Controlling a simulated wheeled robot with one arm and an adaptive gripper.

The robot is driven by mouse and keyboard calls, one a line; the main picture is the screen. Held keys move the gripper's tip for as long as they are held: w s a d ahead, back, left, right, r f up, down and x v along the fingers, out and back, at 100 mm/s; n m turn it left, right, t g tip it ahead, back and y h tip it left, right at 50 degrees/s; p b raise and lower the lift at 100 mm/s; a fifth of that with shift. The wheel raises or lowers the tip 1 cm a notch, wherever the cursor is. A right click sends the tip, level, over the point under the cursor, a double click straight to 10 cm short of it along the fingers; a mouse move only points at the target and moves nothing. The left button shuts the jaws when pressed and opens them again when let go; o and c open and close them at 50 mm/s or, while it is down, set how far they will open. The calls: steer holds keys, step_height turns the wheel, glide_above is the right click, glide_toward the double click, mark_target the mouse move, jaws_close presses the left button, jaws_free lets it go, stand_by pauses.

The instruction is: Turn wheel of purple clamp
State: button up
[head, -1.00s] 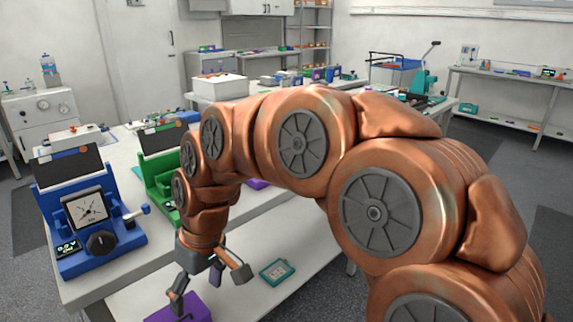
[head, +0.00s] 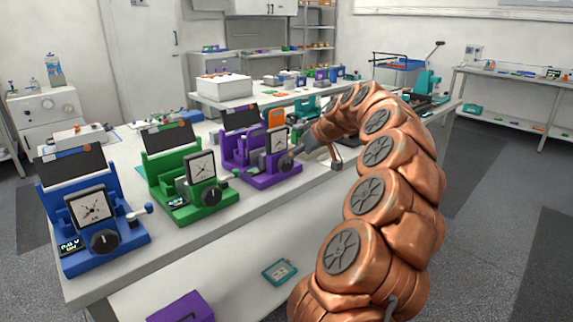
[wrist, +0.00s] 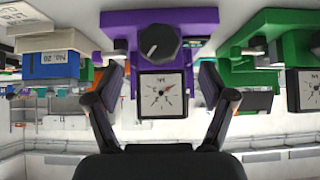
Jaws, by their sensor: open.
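The purple clamp (head: 238,160) stands on the bench to the right of the green clamp in the head view. It carries a white dial gauge (wrist: 162,95) and a dark round wheel (wrist: 160,42), both showing in the wrist view, which is upside down. The wheel also shows in the head view (head: 286,163). My gripper (wrist: 162,80) is open and empty in front of the clamp. Its fingers spread to either side of the gauge, and the wheel lies beyond the tips.
A green clamp (head: 185,205) and a blue clamp (head: 75,250) stand to the left on the bench. A purple box (head: 180,306) and a teal device (head: 279,272) lie on the lower shelf.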

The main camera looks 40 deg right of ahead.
mark_target(286, 173)
steer(key=shift+p+x, duration=0.4)
steer(key=shift+x, duration=3.45)
steer(key=shift+c, duration=0.2)
steer(key=c, duration=1.1)
